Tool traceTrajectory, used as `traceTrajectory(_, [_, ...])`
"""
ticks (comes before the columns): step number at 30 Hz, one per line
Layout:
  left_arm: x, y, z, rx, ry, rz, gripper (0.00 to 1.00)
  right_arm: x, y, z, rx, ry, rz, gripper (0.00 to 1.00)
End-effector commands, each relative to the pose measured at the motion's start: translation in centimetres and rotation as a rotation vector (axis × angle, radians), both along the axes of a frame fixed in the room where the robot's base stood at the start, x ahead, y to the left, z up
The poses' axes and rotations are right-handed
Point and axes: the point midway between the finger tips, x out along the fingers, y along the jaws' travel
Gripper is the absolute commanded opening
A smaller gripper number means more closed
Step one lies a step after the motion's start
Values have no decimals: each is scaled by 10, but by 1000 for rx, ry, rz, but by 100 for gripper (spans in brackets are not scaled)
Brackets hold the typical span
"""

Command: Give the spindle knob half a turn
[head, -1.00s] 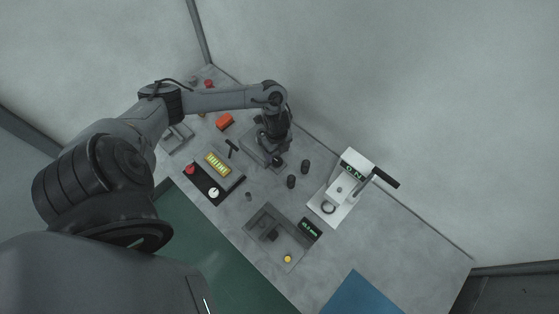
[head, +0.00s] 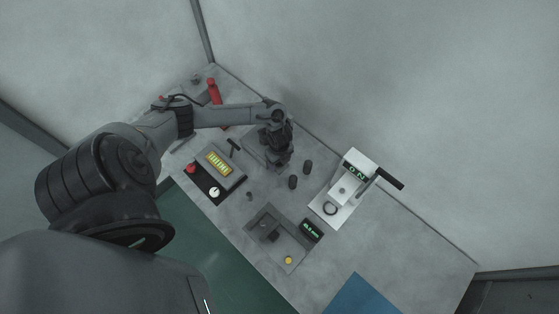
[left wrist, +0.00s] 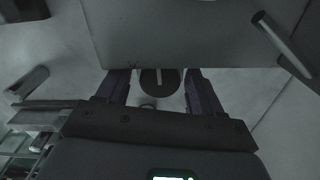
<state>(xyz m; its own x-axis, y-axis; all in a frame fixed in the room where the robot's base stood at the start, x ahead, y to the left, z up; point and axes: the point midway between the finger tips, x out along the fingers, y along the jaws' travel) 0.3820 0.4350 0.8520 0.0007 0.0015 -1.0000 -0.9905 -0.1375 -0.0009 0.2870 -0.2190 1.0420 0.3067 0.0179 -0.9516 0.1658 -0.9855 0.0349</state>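The spindle knob (left wrist: 158,85) is a dark round disc with a pale line across it, seen in the left wrist view. My left gripper (left wrist: 159,88) is open, with one finger on each side of the knob and a narrow gap on both sides. I cannot tell how far down the fingers reach along it. My right gripper is not in view.
A white device (head: 346,190) with a black lever stands to the right, with two dark cylinders (head: 300,174) between. In front are a grey tray (head: 262,229) with a display and a dark panel (head: 207,183) with a red button. A blue mat (head: 360,295) lies front right.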

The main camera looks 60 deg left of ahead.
Motion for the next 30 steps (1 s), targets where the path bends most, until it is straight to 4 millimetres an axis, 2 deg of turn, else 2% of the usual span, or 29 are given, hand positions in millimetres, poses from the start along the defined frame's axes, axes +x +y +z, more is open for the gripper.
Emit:
traceTrajectory(1, [0,0,0,0,0,0,58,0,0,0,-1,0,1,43])
traceTrajectory(10, [0,0,0,0,0,0,13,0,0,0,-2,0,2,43])
traceTrajectory(13, [0,0,2,-1,0,12,13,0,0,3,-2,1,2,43])
traceTrajectory(16, [0,-1,5,-2,2,73,13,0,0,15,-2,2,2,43])
traceTrajectory(24, [0,-1,5,-3,2,346,13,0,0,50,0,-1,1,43])
traceTrajectory(30, [0,-1,1,-2,0,410,13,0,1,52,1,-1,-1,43])
